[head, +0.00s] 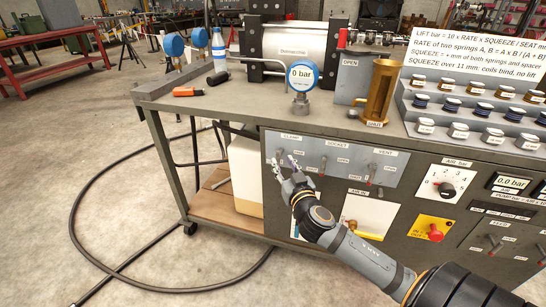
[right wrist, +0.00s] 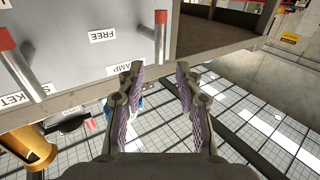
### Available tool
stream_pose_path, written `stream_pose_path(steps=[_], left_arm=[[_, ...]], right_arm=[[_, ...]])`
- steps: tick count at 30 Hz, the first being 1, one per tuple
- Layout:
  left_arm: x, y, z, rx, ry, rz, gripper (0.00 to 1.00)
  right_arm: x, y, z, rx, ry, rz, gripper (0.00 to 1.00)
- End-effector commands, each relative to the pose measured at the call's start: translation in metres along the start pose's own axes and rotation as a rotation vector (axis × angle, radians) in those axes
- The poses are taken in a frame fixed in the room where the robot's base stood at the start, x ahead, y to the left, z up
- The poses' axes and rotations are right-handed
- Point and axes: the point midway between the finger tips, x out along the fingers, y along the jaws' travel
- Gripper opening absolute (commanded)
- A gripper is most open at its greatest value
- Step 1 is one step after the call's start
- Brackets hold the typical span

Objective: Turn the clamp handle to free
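The clamp handle (right wrist: 160,38) is a grey lever with a red tip on the grey valve panel (right wrist: 95,60). In the right wrist view, which is upside down, it stands just beyond the gap between my fingertips, with the FREE label to its left. My right gripper (right wrist: 156,74) is open and empty. In the head view my right gripper (head: 287,165) is in front of the panel's left end, just below the CLAMP label, and hides most of the clamp handle. I see no contact with the handle. My left gripper is out of view.
The socket handle (head: 324,162) and the vent handle (head: 373,172) are to the right on the same panel. Above, the bench holds a gauge (head: 302,82), a brass cylinder (head: 380,92) and spring racks. A hose (head: 85,200) lies on the open floor at left.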

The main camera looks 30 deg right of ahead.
Motion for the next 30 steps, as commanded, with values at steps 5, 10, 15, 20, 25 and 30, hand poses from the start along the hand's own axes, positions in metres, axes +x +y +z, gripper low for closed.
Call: stream_pose_path(steps=[5,10,15,20,25,30], left_arm=[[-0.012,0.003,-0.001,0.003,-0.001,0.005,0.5],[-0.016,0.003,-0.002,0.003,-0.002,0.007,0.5],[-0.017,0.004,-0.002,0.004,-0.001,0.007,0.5],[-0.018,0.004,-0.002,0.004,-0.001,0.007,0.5],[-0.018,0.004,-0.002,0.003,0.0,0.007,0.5],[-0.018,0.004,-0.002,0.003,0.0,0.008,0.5]], right_arm=[[0.038,0.0,0.0,0.006,0.002,0.001,0.35],[0.059,0.0,0.0,0.002,0.0,0.0,0.35],[0.065,-0.001,0.0,0.0,-0.001,-0.002,0.35],[0.065,-0.001,0.001,0.0,-0.001,-0.002,0.35],[0.065,-0.001,0.001,0.0,-0.001,-0.002,0.13],[0.064,-0.001,0.001,0.0,-0.001,-0.002,0.0]])
